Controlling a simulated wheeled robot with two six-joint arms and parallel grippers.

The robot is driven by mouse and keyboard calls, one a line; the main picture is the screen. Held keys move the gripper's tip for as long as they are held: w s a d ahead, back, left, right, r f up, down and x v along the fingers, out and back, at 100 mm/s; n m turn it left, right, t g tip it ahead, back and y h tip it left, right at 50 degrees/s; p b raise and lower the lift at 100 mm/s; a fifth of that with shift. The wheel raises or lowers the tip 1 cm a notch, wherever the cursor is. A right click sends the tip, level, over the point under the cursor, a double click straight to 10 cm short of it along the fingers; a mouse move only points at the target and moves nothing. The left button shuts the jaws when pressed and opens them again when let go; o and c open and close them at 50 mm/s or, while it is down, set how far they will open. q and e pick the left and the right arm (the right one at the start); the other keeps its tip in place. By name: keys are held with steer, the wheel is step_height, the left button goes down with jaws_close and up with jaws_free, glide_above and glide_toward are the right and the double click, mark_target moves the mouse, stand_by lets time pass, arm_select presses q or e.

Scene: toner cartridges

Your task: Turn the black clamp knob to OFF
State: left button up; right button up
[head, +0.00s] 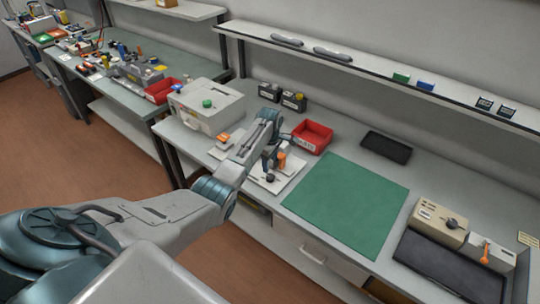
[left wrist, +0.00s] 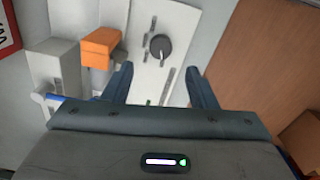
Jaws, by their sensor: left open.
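A round black knob (left wrist: 161,46) with a pale slot or handle mark sits on a white plate (left wrist: 150,88) in the left wrist view. In the head view a small dark knob (head: 270,178) shows on the white plate (head: 286,183) below my left gripper (head: 268,166). My left gripper (left wrist: 158,69) is open and empty. Its two fingers stand either side of the knob's line, with the knob just beyond the fingertips; contact does not show. An orange block (left wrist: 101,47) stands beside the knob. Markings by the knob are too small to read.
A green mat (head: 345,206) lies to the right, mostly clear. A beige device (head: 438,222) with its own black knob and a dark tray (head: 447,268) are at far right.

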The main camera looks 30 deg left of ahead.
arm_select(q)
steer(key=shift+r+b, duration=0.3)
steer(key=shift+r, duration=1.5)
